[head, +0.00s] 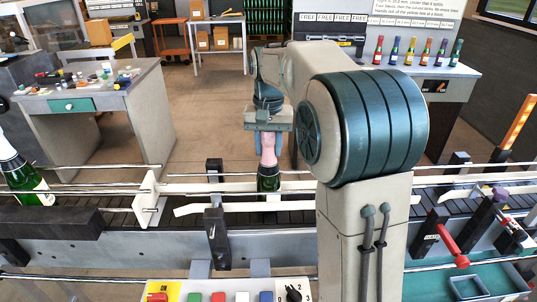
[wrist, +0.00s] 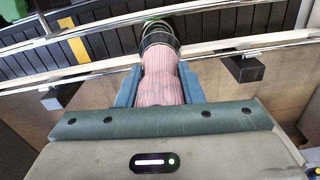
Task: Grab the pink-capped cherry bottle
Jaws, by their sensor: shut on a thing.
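The pink-capped bottle (head: 268,180) stands upright on the conveyor between the rails in the head view. Its pink cap (head: 268,150) reaches up between the fingers of my gripper (head: 267,146). In the wrist view the ribbed pink cap (wrist: 161,85) sits between the two blue-grey fingers of my gripper (wrist: 160,88), which is shut on it. The dark green bottle body shows beyond the cap, past the rails. The bottle's label is too small to read.
Conveyor rails (head: 100,183) run on both sides of the bottle. A button panel (head: 215,292) is in front. A cluttered bench (head: 100,97) and a counter with several small coloured bottles (head: 410,50) stand behind.

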